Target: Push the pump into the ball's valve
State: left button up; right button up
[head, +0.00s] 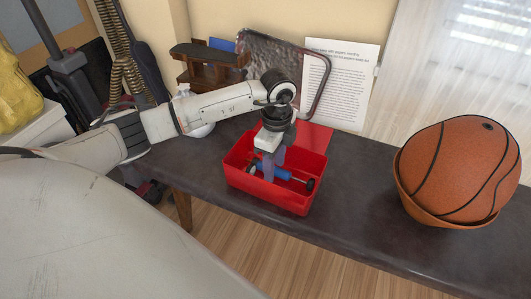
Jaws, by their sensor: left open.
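The orange basketball (455,168) sits in a shallow orange-brown bowl (415,207) at the right of the dark bench. A small dark spot that looks like the valve (487,126) shows near the ball's top. The blue pump (283,173), with a dark end piece at the right, lies inside the red box (300,200). My left gripper (268,172) points down into the box with its jaws open, at the pump's left part. The fingers hide part of the pump, and I cannot tell whether they touch it. My right gripper is out of view.
The dark bench top (355,205) is clear between box and ball. Behind the box stand a printed sheet (340,85), a dark-framed panel (270,62) and a small wooden stand (205,65). A yellow bag (18,90) is at far left.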

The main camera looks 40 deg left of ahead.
pick_arm(q)
jog(key=shift+f, duration=0.15)
grip_shut()
